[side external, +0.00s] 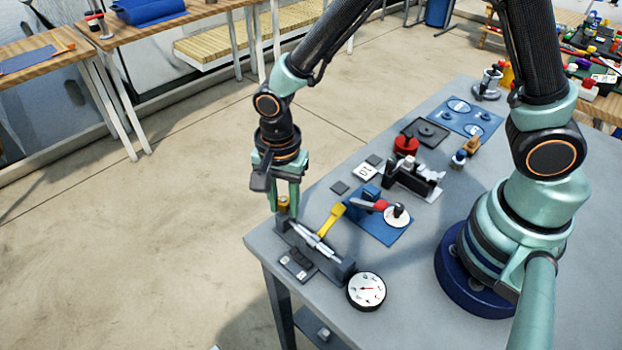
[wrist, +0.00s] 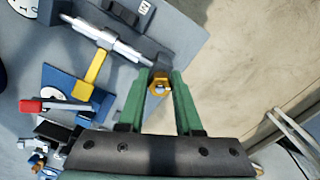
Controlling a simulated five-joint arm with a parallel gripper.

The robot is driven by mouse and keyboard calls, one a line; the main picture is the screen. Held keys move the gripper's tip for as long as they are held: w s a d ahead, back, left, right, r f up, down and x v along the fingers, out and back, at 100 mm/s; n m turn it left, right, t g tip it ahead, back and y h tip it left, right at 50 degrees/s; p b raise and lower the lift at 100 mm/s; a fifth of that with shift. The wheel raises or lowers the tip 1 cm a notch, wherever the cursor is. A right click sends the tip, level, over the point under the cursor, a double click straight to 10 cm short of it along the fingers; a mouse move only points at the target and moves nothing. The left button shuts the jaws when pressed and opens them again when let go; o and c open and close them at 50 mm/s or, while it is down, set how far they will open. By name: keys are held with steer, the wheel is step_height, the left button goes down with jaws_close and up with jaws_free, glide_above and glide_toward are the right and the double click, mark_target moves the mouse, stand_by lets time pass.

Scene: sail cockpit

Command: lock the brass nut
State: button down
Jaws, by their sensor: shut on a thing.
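The brass nut (wrist: 159,84) sits between the green fingertips of my gripper (wrist: 160,88) in the wrist view. It is at the end of a silver shaft (wrist: 105,39) held in a grey fixture. In the side view the brass nut (side external: 283,204) shows below my gripper (side external: 286,200), at the far left end of the fixture (side external: 338,268). My gripper is shut on the nut and points down. A yellow-handled tool (side external: 331,219) lies against the shaft; it also shows in the wrist view (wrist: 92,74). The nut's thread is hidden.
A round dial gauge (side external: 366,291) lies near the table's front edge. A blue mat (side external: 384,230) with a red-handled tool (side external: 368,204) lies beside the fixture. A black holder (side external: 412,180) stands farther back. The table edge is close beyond my gripper, with open floor past it.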

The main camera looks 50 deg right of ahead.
mark_target(284, 200)
steer(key=shift+m, duration=0.4)
steer(key=m, duration=0.4)
stand_by(0.4)
steer(key=c, duration=0.9)
jaws_free()
steer(key=shift+r, duration=3.5)
